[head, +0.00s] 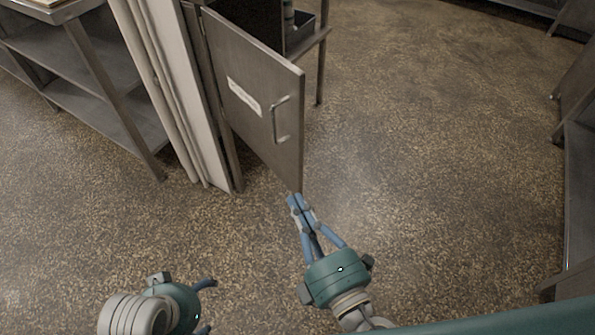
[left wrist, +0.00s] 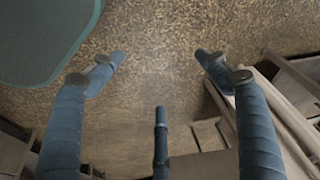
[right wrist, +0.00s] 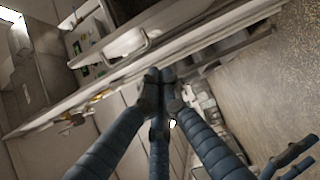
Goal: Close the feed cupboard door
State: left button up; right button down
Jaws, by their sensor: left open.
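The feed cupboard door (head: 252,80) is a grey metal panel standing ajar, swung out towards me. It carries a pale label (head: 243,97) and a bar handle (head: 281,119). My right gripper (head: 298,201) has its fingers together with nothing seen between them. Its tips are close to the door's lower free corner; I cannot tell whether they touch. In the right wrist view, the shut fingertips (right wrist: 160,78) lie in front of the door's edge, near the handle (right wrist: 124,48). My left gripper (head: 208,305) is open and empty, low at left, away from the door.
Pale upright panels (head: 168,90) stand left of the door, beside a metal shelf rack (head: 95,85). A shelf with a dark bin (head: 299,32) shows behind the door. Another metal unit (head: 578,190) is at the right edge. The speckled floor (head: 430,130) between is clear.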

aim_at(296, 162)
pick_arm(q)
notch_tip(296, 162, down, 16)
jog(key=g+p, duration=0.1)
jog(key=p, duration=0.3)
jog(key=shift+d+r, duration=0.15)
jog(key=shift+r, duration=0.05)
pick_arm(e)
jog(key=w, duration=1.1)
jog(key=shift+w, duration=0.2)
pick_arm(q)
jog(key=shift+s, duration=0.1)
pick_arm(e)
jog(key=shift+d, duration=0.1)
